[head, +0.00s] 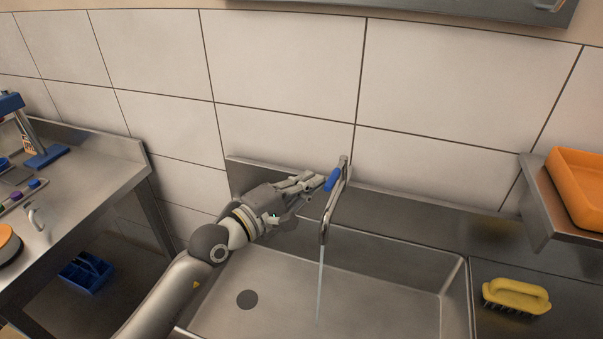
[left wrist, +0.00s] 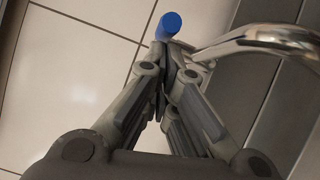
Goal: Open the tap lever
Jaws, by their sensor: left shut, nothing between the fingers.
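The chrome tap (head: 341,196) stands at the back edge of the steel sink (head: 378,284). Its blue lever (head: 332,180) is near the top of the tap, on its left side. A thin pale stream of water (head: 320,285) falls from the spout into the sink. My left gripper (head: 312,178) is shut and empty, with its fingertips right at the lever. In the left wrist view the blue lever (left wrist: 169,24) shows just beyond the closed fingertips, and the tap's curved spout (left wrist: 262,40) lies to the right. I cannot tell whether the fingertips touch the lever. My right gripper is not in view.
A yellow brush (head: 516,296) lies on the counter right of the sink. An orange tray (head: 580,187) sits on a raised shelf at the right. A steel table (head: 85,185) stands at the left, with a blue caddy (head: 86,272) below. The tiled wall is close behind the tap.

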